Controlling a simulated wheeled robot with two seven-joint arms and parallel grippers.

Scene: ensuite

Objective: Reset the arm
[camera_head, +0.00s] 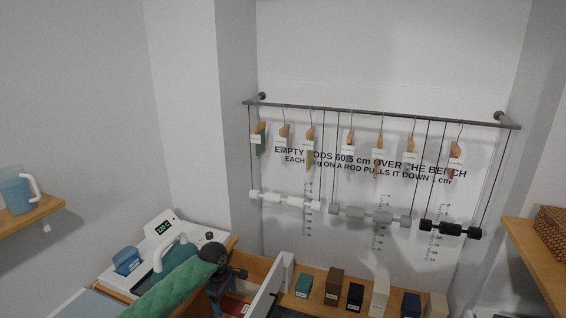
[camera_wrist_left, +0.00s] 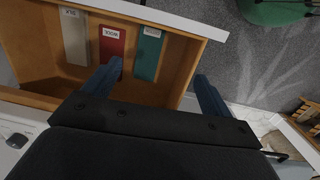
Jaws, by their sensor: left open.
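My left gripper (camera_head: 222,292) is in front of the open wooden drawer (camera_head: 256,268) in the head view, pointing down. In the left wrist view the two blue fingers of this gripper (camera_wrist_left: 158,84) are spread apart with nothing between them. Past the fingers, the drawer (camera_wrist_left: 182,78) holds a cream piece (camera_wrist_left: 75,38), a red piece (camera_wrist_left: 110,62) and a teal piece (camera_wrist_left: 149,56), each with a white label. One finger overlaps the red piece in the picture; I cannot tell how far above it the finger is. My right gripper is not in view.
A rail (camera_head: 380,112) carries several hangers with tags and three hanging rods. Several coloured blocks (camera_head: 330,288) stand on the bench below. A white device with a green display (camera_head: 164,228) is at left. Shelves project at left (camera_head: 38,218) and right (camera_head: 535,260).

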